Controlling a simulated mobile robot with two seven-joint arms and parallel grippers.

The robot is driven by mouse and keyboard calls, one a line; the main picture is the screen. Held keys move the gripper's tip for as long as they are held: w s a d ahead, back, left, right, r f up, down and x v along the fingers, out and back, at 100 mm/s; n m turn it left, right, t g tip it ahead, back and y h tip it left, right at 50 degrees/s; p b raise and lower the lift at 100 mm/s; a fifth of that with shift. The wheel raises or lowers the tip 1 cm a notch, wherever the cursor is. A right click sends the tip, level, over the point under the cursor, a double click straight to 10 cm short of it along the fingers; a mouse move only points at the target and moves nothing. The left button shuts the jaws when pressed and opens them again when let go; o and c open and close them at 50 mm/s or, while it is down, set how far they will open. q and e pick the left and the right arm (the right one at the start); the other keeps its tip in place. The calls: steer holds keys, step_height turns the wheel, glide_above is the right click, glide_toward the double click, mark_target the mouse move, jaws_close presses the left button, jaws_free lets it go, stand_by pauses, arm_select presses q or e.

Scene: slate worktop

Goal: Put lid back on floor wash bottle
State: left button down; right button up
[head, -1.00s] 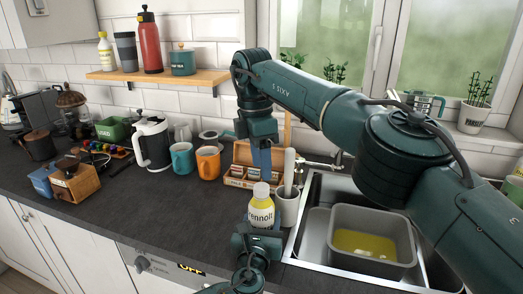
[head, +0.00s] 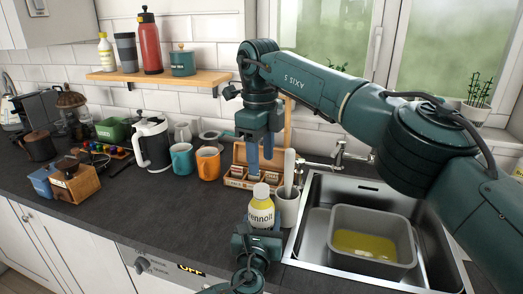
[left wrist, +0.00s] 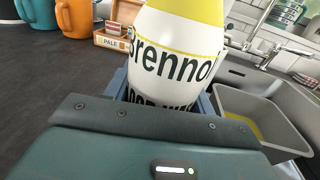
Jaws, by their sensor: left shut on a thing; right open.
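The floor wash bottle (head: 261,214), white and yellow with a "Brennol" label, stands upright in front of the sink's left edge. A pale lid (head: 262,190) shows on top of its neck; how firmly it sits I cannot tell. My left gripper (head: 257,237) is shut on the bottle's lower body from the front. In the left wrist view, the bottle (left wrist: 178,50) fills the middle between the blue fingers, and its top is cut off. My right gripper (head: 260,162) points down, open and empty, with its blue fingers just above and behind the lid.
A grey utensil pot (head: 287,209) stands close to the bottle's right. The sink holds a grey basin (head: 372,220) with yellow liquid. A wooden tea box (head: 236,178) and an orange mug (head: 208,164) are behind. The worktop left of the bottle is clear.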

mark_target(261, 187)
steer(key=n, duration=0.6)
steer(key=shift+r+n, duration=0.25)
steer(key=shift+n, duration=0.05)
steer(key=n, duration=0.4)
steer(key=shift+r, duration=0.15)
steer(key=shift+f, duration=4.05)
steer(key=shift+c, duration=0.3)
